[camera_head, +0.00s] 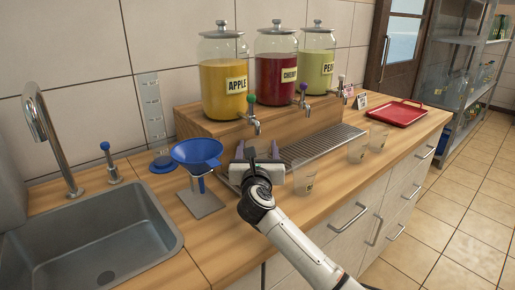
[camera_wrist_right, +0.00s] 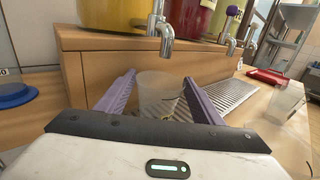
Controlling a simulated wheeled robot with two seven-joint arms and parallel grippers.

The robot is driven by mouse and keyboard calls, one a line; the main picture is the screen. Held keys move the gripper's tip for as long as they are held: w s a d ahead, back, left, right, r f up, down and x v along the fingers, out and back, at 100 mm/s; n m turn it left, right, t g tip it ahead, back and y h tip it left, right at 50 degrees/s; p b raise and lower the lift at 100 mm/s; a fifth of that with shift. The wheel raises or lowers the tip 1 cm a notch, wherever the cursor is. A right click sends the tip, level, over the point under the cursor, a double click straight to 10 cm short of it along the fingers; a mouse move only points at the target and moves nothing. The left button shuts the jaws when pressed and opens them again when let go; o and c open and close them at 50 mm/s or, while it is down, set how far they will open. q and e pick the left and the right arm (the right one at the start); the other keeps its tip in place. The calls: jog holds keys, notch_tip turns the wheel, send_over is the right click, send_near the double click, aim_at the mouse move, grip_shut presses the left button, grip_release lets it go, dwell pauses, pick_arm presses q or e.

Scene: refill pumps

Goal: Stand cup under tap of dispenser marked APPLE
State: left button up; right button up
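The APPLE dispenser (camera_head: 222,82) is a glass jar of yellow liquid on a wooden step, with a green-knobbed tap (camera_head: 256,125). That tap shows in the right wrist view (camera_wrist_right: 166,36). A clear cup (camera_wrist_right: 160,90) stands upright below the tap outlet there, between and slightly beyond my right gripper's purple fingertips (camera_wrist_right: 160,80). Gaps show on both sides of the cup, so the fingers are open around it. In the head view my right gripper (camera_head: 258,153) is at the drip tray below the APPLE tap and hides this cup. My left gripper is out of view.
CHERRY (camera_head: 276,85) and PEAR (camera_head: 316,75) jars stand to the right. Clear cups stand on the counter (camera_head: 303,179) (camera_head: 357,151) (camera_head: 378,138). A blue funnel on a stand (camera_head: 197,153) is left of the gripper, near the sink (camera_head: 95,250). A red tray (camera_head: 397,114) lies far right.

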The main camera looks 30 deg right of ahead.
jog(key=shift+r, duration=0.25)
jog(key=shift+s+a+f, duration=0.15)
jog(key=shift+s+a, duration=0.05)
jog(key=shift+s, duration=0.05)
jog(key=v, duration=1.1)
jog(key=shift+s, duration=0.1)
jog(key=shift+s+a, duration=0.1)
dwell(0.5)
